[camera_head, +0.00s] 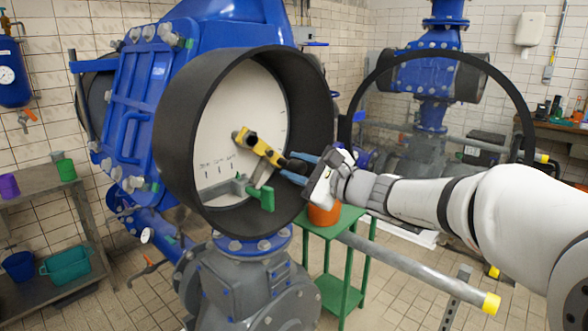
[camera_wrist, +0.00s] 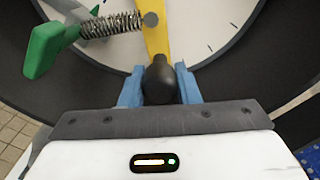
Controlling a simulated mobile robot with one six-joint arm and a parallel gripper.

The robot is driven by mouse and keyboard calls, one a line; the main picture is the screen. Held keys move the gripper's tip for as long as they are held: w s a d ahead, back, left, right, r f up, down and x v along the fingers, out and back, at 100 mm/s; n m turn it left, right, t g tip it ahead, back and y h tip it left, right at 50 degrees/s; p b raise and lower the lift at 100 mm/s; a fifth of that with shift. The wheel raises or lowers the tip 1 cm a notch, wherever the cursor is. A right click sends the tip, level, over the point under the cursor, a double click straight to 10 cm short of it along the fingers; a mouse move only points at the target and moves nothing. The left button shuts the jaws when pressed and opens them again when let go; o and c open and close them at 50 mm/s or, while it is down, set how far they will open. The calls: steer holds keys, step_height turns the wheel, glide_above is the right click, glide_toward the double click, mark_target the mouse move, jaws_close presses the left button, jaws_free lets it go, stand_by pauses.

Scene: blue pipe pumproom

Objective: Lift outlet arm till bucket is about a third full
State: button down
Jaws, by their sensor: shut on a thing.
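A yellow lever (camera_head: 260,148) crosses the white scaled face (camera_head: 222,125) inside a large black round housing; I take it to be the outlet arm. It slopes down to the right and ends in a black knob (camera_wrist: 159,78). My gripper (camera_head: 303,169) has its blue fingers on both sides of that knob in the wrist view (camera_wrist: 159,88), shut on it. An orange bucket (camera_head: 322,214) stands on a green stand (camera_head: 340,228) below my gripper, partly hidden by it. I cannot see inside the bucket or any water.
A green handle (camera_head: 267,198) sits low in the housing, with a spring (camera_wrist: 112,25) beside it in the wrist view. The black lid ring (camera_head: 505,75) stands open at right. A grey pipe with a yellow end (camera_head: 491,303) crosses the front. A shelf (camera_head: 35,187) holds containers at left.

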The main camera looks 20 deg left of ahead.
steer(key=shift+w+d+r, duration=0.1)
steer(key=shift+w+r, duration=0.1)
steer(key=shift+r, duration=0.25)
steer(key=shift+w+d+r, duration=0.1)
steer(key=shift+w+r, duration=0.05)
steer(key=shift+r, duration=0.25)
steer(key=r+p, duration=0.1)
steer(key=r, duration=0.1)
steer(key=w+r+p, duration=0.1)
steer(key=r, duration=0.1)
steer(key=r+p, duration=0.1)
steer(key=r, duration=0.1)
steer(key=shift+w+d, duration=0.35)
steer(key=shift+d, duration=0.05)
steer(key=shift+f, duration=0.15)
stand_by(2.3)
